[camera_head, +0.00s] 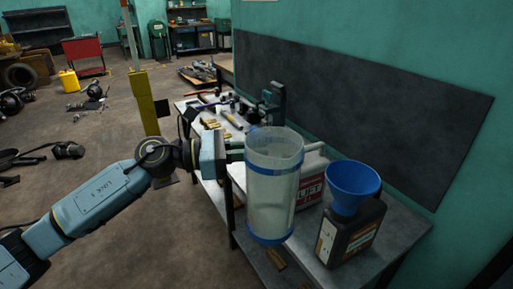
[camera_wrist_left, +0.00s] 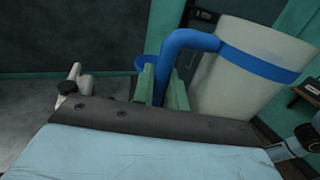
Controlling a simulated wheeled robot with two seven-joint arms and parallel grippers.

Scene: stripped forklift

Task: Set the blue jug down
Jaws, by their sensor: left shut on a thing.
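The blue jug (camera_head: 272,195) is a tall translucent container with blue bands at its top and bottom. My left gripper (camera_head: 236,151) reaches it from the left in the head view. In the left wrist view, the green fingers of my left gripper (camera_wrist_left: 161,88) are shut on the blue handle of the jug (camera_wrist_left: 245,85). The jug is roughly upright in front of the workbench (camera_head: 385,238), overlapping its front edge. I cannot tell whether its base touches anything. My right gripper is not in view.
A dark bottle (camera_head: 345,235) with a blue funnel (camera_head: 352,182) stands on the bench to the right. A pale canister with a red label (camera_head: 312,190) stands behind the jug. Tools lie farther along the bench (camera_head: 230,116). A yellow post (camera_head: 145,105) stands left.

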